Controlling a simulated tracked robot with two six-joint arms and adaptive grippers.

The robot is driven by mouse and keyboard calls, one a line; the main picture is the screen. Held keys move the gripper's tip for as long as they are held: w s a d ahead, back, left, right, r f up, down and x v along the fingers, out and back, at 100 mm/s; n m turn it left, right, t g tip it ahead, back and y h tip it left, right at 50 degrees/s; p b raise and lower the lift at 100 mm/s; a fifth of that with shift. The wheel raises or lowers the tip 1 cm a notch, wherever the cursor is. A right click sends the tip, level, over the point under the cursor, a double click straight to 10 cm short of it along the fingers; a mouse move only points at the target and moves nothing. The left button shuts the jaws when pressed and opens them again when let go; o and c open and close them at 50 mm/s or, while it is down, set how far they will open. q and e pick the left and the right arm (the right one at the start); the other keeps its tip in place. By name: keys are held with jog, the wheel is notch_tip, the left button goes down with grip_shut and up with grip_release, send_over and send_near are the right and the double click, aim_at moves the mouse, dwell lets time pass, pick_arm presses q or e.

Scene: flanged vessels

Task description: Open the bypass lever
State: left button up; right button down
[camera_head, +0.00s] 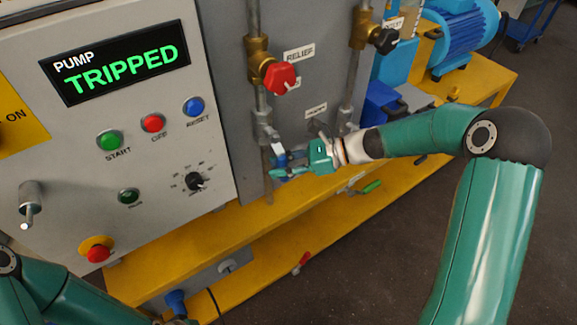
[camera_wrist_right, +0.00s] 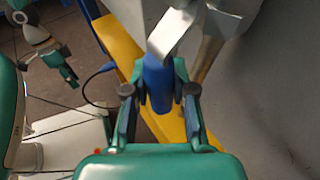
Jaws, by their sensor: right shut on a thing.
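The lever has a blue grip (camera_wrist_right: 158,83) on a flat bare-metal arm (camera_wrist_right: 179,33) in the right wrist view. In the head view, a bit of its blue grip (camera_head: 281,159) shows below the pipe fitting, mostly hidden by my fingers. My right gripper (camera_wrist_right: 158,90) is shut on the blue grip, with one finger on each side. It also shows in the head view (camera_head: 287,172) in front of the grey panel. My left gripper (camera_wrist_right: 68,76) appears small at the upper left of the wrist view, away from the lever; its opening is unclear.
A red-handled RELIEF valve (camera_head: 280,78) sits on the pipe above my right gripper. The control box display (camera_head: 120,62) reads PUMP TRIPPED. A black-handled valve (camera_head: 384,39) is on the right pipe. The yellow frame (camera_head: 240,228) runs below, with a green handle (camera_head: 371,186) near it.

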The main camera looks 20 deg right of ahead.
jog(key=shift+a+r+y, duration=0.15)
jog(key=shift+a+y, duration=0.05)
jog(key=shift+y, duration=0.3)
jog(key=shift+r, duration=0.1)
jog(key=c, duration=1)
grip_release()
jog(key=shift+o, duration=0.4)
jog(key=v, duration=1.2)
jog(key=shift+a+f, duration=0.1)
jog(key=shift+f, duration=0.15)
